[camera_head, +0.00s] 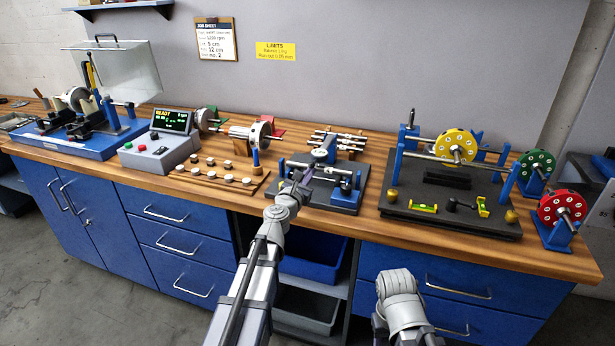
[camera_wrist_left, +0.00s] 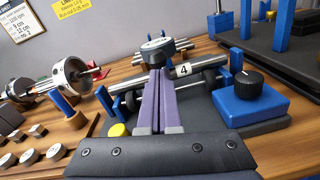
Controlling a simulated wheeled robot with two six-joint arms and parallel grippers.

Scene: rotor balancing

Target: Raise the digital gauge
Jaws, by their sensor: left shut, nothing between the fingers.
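The digital gauge (camera_head: 320,155) is a small round dial on the blue-and-grey fixture in the middle of the bench. In the left wrist view the gauge (camera_wrist_left: 157,49) sits just beyond my fingertips, above a steel shaft tagged 4. My left gripper (camera_head: 303,178) is at the front of this fixture. Its purple fingers (camera_wrist_left: 158,72) are shut together with nothing between them and overlap the gauge's lower part in the picture. I cannot tell whether they touch it. Of my right arm only a grey link shows at the bottom.
The fixture's dark base (camera_head: 330,197) has a blue block with a black knob (camera_wrist_left: 249,84) at right. A wooden rack with weights (camera_head: 220,173) and a control box (camera_head: 158,152) stand left. A grey stand with a yellow rotor (camera_head: 455,146) is right. Red (camera_head: 562,208) and green rotors stand beyond.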

